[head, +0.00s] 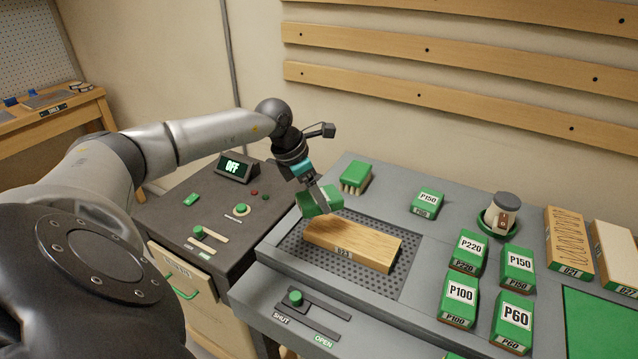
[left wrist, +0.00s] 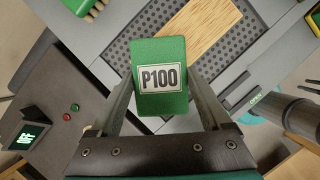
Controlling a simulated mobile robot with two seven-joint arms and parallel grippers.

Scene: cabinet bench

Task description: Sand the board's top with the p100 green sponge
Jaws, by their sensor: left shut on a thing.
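My left gripper (head: 318,192) is shut on a green sponge (head: 312,203), held tilted at the left end of the wooden board (head: 350,242). In the left wrist view the sponge (left wrist: 160,103) shows its P100 label between the two fingers (left wrist: 160,90). There the board (left wrist: 200,38) lies just beyond the sponge, which overlaps its near end. I cannot tell whether the sponge touches the board. The board lies flat on a dark perforated panel (head: 405,285). My right gripper is out of view.
Several labelled green sponges, including another P100 block (head: 459,296), stand right of the board. A green brush (head: 355,178) and a P150 block (head: 428,203) are behind it. A jar (head: 501,213) stands in a green holder. A lever (head: 295,298) marked SHUT and OPEN is in front. The display (head: 232,167) reads OFF.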

